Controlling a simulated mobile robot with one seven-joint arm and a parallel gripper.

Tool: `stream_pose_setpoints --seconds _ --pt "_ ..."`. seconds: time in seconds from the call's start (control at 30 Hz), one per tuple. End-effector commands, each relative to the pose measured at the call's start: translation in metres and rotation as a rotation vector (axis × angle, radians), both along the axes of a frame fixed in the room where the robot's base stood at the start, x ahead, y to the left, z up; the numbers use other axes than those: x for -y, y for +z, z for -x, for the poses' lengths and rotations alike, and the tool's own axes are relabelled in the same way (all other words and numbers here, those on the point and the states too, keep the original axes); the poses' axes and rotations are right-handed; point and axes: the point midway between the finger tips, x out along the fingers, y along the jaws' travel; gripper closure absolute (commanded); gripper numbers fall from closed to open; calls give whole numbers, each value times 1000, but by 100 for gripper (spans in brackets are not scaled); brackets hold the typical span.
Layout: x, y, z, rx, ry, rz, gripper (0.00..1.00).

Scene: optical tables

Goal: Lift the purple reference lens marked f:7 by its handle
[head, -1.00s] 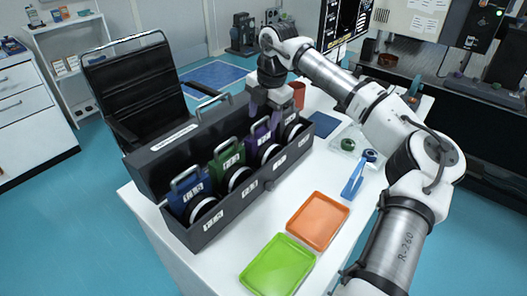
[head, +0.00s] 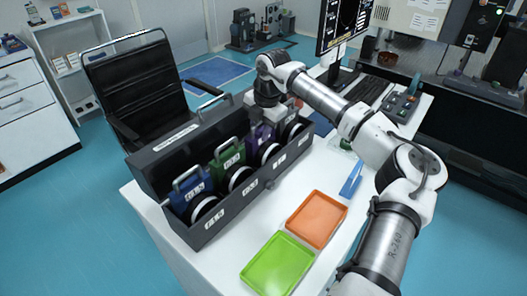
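The purple lens (head: 260,138) stands in the open black case (head: 215,220), third from the left, between the green lens (head: 230,161) and a black lens (head: 292,127). Its handle is hidden behind my gripper (head: 263,121). My gripper points down right over the purple lens, at its top edge. The fingertips are not clearly visible, so I cannot tell whether they are around the handle or touching it. The purple lens looks seated in its slot. Its label is too small to read.
A blue lens (head: 190,196) stands in the left end of the case. An orange tray (head: 316,218) and a green tray (head: 277,266) lie in front of the case, with a blue tool (head: 351,180) beyond. A chair (head: 135,95) stands behind the case.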

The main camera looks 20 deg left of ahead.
Motion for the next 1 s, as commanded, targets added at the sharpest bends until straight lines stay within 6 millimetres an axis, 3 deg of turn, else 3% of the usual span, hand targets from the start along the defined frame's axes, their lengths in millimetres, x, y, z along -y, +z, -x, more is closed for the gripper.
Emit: stream_pose_setpoints --seconds 0.03,0.17,0.73,1.0 --pt "0 0 0 0 0 0 84" --pt "0 0 0 0 0 0 100" --pt "0 4 0 2 0 -2 100" --pt "0 31 -1 4 -1 -2 100"
